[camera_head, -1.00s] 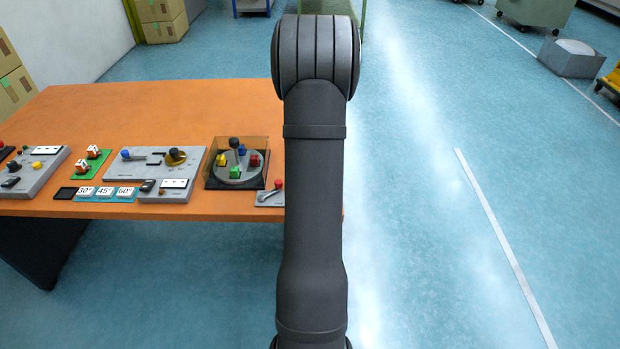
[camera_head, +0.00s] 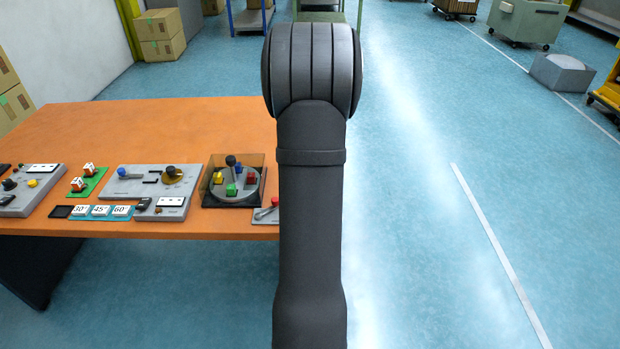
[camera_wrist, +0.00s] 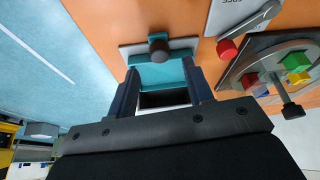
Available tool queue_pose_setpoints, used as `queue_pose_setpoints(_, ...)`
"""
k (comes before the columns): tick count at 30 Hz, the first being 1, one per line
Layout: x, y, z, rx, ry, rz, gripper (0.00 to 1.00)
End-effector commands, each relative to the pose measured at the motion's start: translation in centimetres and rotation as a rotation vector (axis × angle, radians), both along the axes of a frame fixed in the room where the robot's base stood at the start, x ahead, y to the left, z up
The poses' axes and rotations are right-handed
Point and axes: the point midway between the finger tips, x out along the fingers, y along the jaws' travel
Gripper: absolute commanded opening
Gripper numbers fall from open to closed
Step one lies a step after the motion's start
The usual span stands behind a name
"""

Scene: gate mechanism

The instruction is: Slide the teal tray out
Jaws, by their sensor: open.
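In the wrist view, a teal tray (camera_wrist: 172,73) sits in a pale grey mount (camera_wrist: 126,49) on the orange table. A dark round knob (camera_wrist: 158,49) stands at its far side. My gripper (camera_wrist: 160,67) is open, its two dark fingers apart, one on each side of the teal part in the picture. The knob lies beyond the fingertips, and nothing is visibly held. I cannot tell whether the fingers touch the tray. A dark gap with a light edge shows between the fingers, nearer the wrist. In the head view my arm hides the tray and gripper.
A red-knobbed lever (camera_wrist: 228,48) and a round turntable with coloured blocks (camera_head: 235,182) lie close by on the orange table (camera_head: 150,115). Other panels (camera_head: 150,182) line the table's front. Blue floor is open right of the table.

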Motion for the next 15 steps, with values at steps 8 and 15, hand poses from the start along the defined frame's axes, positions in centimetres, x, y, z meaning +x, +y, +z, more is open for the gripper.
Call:
queue_pose_setpoints(8, -1.9, -0.3, 4.8, 0.0, -0.004, 0.0, 0.47)
queue_pose_setpoints(15, -3.5, -0.6, 8.7, 0.0, -0.004, -0.001, 0.47)
